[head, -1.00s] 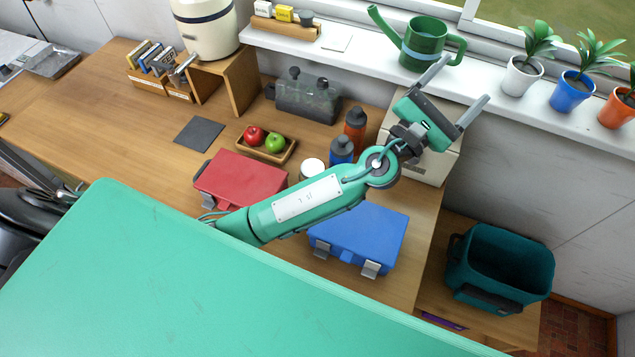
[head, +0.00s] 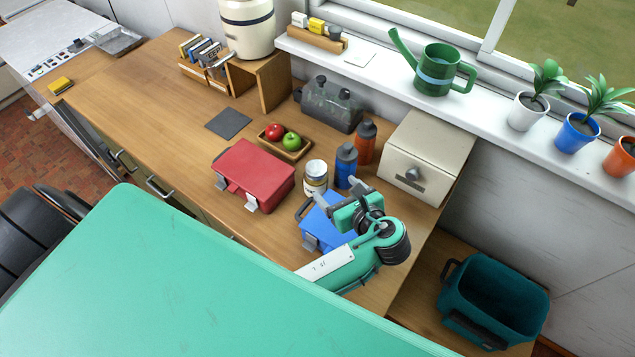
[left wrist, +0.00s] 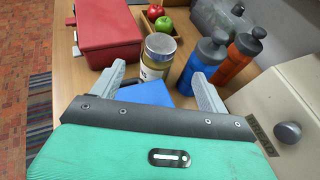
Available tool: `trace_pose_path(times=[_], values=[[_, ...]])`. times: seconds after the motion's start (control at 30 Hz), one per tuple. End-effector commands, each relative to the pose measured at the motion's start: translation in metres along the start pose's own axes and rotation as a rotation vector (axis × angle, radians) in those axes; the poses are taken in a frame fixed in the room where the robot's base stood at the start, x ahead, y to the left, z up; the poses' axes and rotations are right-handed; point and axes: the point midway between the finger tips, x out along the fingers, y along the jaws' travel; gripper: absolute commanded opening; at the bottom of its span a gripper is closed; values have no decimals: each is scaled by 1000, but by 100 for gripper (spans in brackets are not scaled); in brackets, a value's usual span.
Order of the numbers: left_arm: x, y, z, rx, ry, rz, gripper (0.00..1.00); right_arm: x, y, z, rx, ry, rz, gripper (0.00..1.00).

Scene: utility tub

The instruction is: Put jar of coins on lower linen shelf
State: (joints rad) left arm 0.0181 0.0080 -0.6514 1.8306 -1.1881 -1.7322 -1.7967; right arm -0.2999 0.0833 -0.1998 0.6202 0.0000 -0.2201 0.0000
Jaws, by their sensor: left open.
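The jar of coins (head: 316,178) stands upright on the wooden counter, between the red case and the blue bottle. It has a pale lid and a label; its contents are hard to make out. In the left wrist view the jar (left wrist: 158,54) stands ahead, between the line of my two fingers and apart from them. My left gripper (head: 325,203) is open and empty, above the blue case (head: 322,228) and just on the near side of the jar. My right gripper is not in view. I cannot identify a lower linen shelf in these views.
The red case (head: 254,175), blue bottle (head: 346,166), orange bottle (head: 365,143) and fruit tray (head: 292,154) crowd around the jar. A teal tub (head: 495,300) sits lower right. The left counter is mostly clear.

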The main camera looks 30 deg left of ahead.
Motion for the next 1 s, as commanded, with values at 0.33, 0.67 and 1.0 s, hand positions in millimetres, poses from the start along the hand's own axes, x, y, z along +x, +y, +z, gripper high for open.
trace_pose_path(times=[0.33,0.67,1.0], values=[[60,1,3,1,-1,6,77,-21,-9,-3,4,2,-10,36],[88,0,3,1,1,3,77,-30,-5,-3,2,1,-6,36],[130,-2,6,1,0,3,77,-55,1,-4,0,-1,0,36]])
